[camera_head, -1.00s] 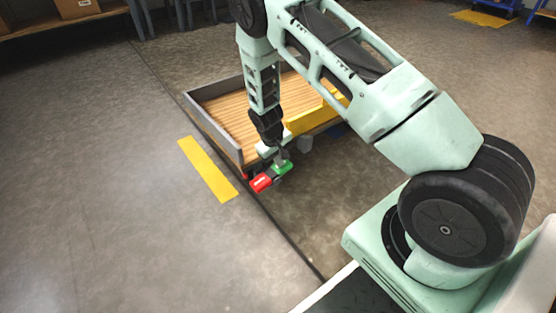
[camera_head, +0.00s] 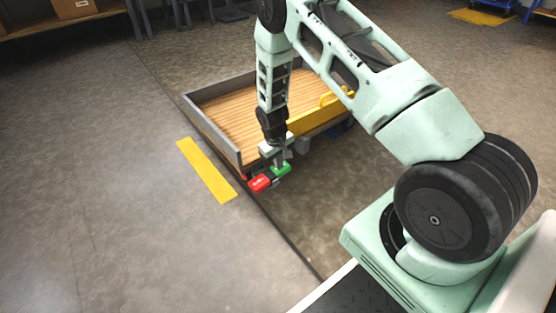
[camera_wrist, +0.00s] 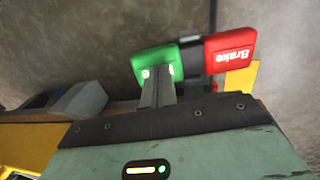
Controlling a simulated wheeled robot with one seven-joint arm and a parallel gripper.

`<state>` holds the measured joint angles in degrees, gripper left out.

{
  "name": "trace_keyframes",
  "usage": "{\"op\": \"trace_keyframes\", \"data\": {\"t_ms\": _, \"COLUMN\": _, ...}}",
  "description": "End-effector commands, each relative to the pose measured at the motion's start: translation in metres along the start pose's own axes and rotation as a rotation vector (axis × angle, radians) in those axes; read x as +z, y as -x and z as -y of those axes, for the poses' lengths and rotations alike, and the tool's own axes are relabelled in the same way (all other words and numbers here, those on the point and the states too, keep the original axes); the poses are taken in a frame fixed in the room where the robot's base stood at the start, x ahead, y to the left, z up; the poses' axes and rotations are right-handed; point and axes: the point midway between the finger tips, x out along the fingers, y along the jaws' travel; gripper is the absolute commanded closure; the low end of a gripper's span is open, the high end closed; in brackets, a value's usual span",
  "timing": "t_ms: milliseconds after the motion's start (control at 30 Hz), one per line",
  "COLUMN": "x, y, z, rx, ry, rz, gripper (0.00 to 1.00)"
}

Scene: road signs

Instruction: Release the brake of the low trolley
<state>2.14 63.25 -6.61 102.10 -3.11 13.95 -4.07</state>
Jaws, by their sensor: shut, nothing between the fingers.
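The low trolley (camera_head: 222,108) has a slatted wooden deck and a grey rim. At its near corner is a brake pedal with a red end (camera_head: 261,184) and a green end (camera_head: 281,170). In the wrist view the red end (camera_wrist: 231,50) reads "Brake", and the green end (camera_wrist: 158,62) lies left of it. My gripper (camera_head: 284,160) points down at the green end, shut and empty. In the wrist view its fingertips (camera_wrist: 158,77) overlap the green end's near edge; I cannot tell whether they press on it.
A yellow bar (camera_head: 308,122) runs along the trolley's near side. A yellow strip (camera_head: 206,170) is on the floor to the left. Shelving with a box (camera_head: 74,8) stands at the back left, blue carts (camera_head: 538,12) at the back right. The floor at left is clear.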

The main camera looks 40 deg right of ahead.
Motion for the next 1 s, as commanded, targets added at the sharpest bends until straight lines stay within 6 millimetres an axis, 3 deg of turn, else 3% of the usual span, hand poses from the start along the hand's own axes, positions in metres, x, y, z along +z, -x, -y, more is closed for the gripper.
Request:
{"op": "trace_keyframes", "data": {"t_ms": 533, "x": 0.001, "y": -0.012, "z": -0.013, "rx": -0.277, "ry": -0.005, "rz": 0.000, "gripper": 1.00}}
{"op": "trace_keyframes", "data": {"t_ms": 1000, "x": 0.000, "y": -0.020, "z": -0.015, "rx": -0.268, "ry": -0.001, "rz": 0.000, "gripper": 1.00}}
